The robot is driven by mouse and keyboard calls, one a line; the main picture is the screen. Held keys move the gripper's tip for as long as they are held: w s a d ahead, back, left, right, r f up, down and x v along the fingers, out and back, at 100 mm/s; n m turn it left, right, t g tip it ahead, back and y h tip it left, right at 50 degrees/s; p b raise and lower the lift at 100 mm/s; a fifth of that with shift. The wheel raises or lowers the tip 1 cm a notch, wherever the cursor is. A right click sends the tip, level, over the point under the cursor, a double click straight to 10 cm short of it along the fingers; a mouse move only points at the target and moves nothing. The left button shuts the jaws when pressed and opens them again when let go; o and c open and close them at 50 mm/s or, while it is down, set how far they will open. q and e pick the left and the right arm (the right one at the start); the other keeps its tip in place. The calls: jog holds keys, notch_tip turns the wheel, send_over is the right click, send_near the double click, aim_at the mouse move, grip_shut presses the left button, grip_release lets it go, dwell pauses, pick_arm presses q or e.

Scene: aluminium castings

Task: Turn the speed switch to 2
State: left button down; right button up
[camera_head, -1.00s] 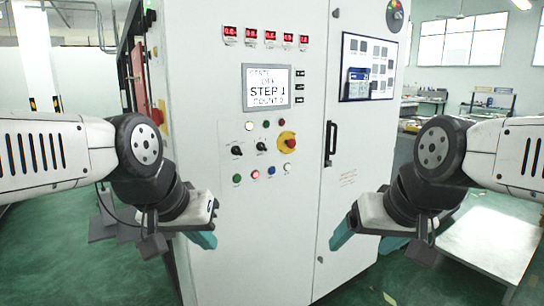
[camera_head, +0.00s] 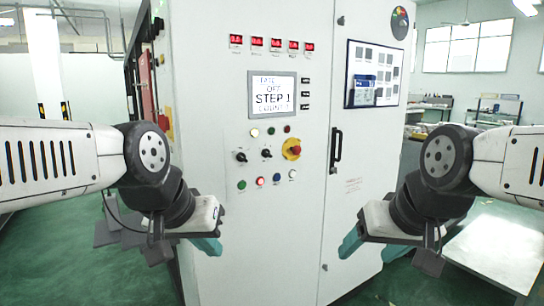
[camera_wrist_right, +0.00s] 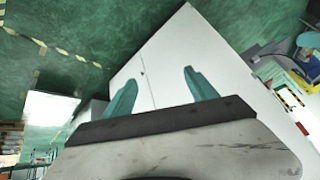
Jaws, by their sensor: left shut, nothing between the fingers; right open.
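Two black rotary switches, a left one (camera_head: 241,157) and a right one (camera_head: 266,153), sit on the front of a white control cabinet (camera_head: 225,285), below its screen. Their labels are too small to read, so I cannot tell which is the speed switch or its setting. My left gripper (camera_head: 208,246) is shut and empty, in front of the cabinet, below and left of the switches. My right gripper (camera_head: 350,244) is open and empty, lower right of the switches. Its two teal fingers stand apart in the right wrist view (camera_wrist_right: 161,90), with the white cabinet beyond.
A red and yellow knob (camera_head: 293,149) is right of the switches, with coloured buttons above and below. The screen (camera_head: 272,95) reads STEP 1. A black door handle (camera_head: 336,147) is further right. A pale table (camera_head: 495,250) stands at right. Free space lies between my grippers.

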jog(key=w+n, duration=0.1)
jog(key=w, duration=0.2)
jog(key=w+r+t, duration=0.1)
jog(key=w, duration=0.2)
jog(key=w+r+n+h, duration=0.1)
jog(key=w, duration=0.3)
jog(key=shift+n+t, duration=0.3)
jog(key=shift+t, duration=0.1)
jog(key=c, duration=0.6)
jog(key=n+t+y, duration=0.7)
jog(key=n+y, duration=0.2)
jog(key=n, duration=0.4)
send_near(269, 154)
jog(key=w, duration=0.1)
jog(key=x, duration=0.7)
jog(key=shift+w+a, duration=0.1)
jog(key=shift+a, duration=0.3)
jog(key=shift+f, duration=0.1)
jog(key=shift+c, duration=0.5)
grip_shut()
